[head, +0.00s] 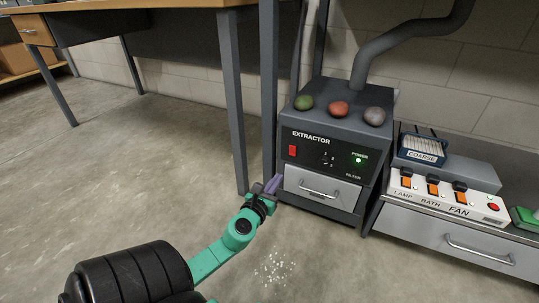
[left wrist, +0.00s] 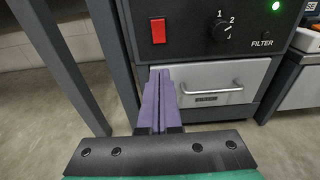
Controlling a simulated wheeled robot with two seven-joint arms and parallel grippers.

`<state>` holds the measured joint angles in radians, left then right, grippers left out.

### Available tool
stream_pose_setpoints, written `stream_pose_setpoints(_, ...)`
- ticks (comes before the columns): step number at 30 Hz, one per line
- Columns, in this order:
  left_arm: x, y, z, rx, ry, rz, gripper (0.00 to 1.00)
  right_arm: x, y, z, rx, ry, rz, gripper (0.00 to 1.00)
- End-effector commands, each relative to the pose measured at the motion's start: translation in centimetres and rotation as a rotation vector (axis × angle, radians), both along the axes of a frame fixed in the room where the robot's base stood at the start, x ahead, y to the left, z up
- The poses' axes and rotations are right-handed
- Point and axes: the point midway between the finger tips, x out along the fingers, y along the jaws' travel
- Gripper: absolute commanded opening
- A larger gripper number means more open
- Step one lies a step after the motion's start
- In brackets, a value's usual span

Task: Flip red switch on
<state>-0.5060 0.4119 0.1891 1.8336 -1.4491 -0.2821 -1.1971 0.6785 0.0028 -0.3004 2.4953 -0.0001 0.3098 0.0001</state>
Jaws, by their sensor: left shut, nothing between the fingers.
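The red switch (head: 292,150) sits at the left of the black front panel of the extractor (head: 325,165). It also shows in the left wrist view (left wrist: 158,31), upright and above my fingertips. A green power light (head: 358,160) glows at the right of the panel. My left gripper (head: 275,183) is shut and empty, in front of the lower left part of the extractor. In the left wrist view its purple fingers (left wrist: 157,75) are together, pointing up just below the switch; I see a gap between them and the switch. My right gripper is not in view.
A filter drawer (head: 318,190) with a handle is below the panel. Green, red and grey lumps (head: 339,109) lie on top. A table leg (head: 232,100) and a dark post (head: 269,90) stand left. A switch box (head: 450,196) is at right. White bits (head: 272,268) lie on open floor.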

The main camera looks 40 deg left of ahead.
Motion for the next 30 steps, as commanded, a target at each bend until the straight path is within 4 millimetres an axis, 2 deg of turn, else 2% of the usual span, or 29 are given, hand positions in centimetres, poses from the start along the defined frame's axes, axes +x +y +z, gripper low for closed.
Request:
stream_pose_setpoints(3,-2.3,-0.8,-0.6,0.001,0.004,0.0,0.0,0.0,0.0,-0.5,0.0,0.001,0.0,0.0)
stream_pose_setpoints(8,-3.9,-1.3,-0.6,0.001,0.001,0.0,0.0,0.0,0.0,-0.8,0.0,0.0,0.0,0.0)
stream_pose_setpoints(26,-4.0,-1.4,-0.5,-0.005,-0.001,-0.001,0.0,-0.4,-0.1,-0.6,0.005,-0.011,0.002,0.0)
stream_pose_setpoints(29,-4.1,-1.9,-0.1,-0.097,-0.003,-0.001,0.0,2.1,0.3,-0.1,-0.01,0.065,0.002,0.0)
stream_pose_setpoints(30,-4.2,-2.5,0.1,-0.184,-0.004,-0.001,0.0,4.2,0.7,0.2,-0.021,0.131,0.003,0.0)
